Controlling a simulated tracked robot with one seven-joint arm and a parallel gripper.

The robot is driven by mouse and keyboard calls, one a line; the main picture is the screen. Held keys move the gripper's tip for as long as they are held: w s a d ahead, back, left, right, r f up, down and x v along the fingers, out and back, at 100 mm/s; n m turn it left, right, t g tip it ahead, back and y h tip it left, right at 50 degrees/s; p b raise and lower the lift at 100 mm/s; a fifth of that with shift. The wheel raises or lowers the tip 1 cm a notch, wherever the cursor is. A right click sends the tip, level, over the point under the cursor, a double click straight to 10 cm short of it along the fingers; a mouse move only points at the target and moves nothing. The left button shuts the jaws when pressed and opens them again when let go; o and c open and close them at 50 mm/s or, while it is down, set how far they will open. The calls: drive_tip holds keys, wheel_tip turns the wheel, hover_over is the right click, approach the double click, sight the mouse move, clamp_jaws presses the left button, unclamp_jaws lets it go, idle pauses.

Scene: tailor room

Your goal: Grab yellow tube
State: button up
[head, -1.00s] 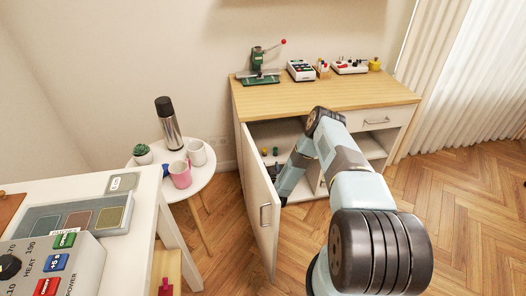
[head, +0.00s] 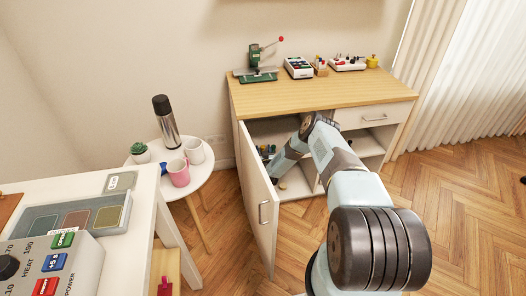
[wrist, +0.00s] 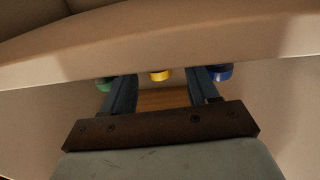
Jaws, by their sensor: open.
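The yellow tube (wrist: 160,75) shows in the wrist view as a small round yellow end below the edge of a pale board. It lies between the lines of my two fingers, near their tips; I cannot tell its depth. My gripper (wrist: 160,82) is open, with nothing held. A green tube (wrist: 105,84) shows by the left finger and a blue one (wrist: 223,72) by the right finger. In the head view my arm reaches into the open cabinet; small coloured items show inside, too small to tell apart.
The pale board (wrist: 160,45) crosses the wrist view just ahead of my fingers. The cabinet door (head: 258,205) stands open left of my arm. A round white table (head: 200,180) with a flask (head: 166,122) and cups is further left. The wooden floor at right is clear.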

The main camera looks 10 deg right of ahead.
drive_tip(key=shift+w, duration=0.3)
clamp_jaws()
idle(0.4)
drive_tip(key=shift+r, duration=0.1)
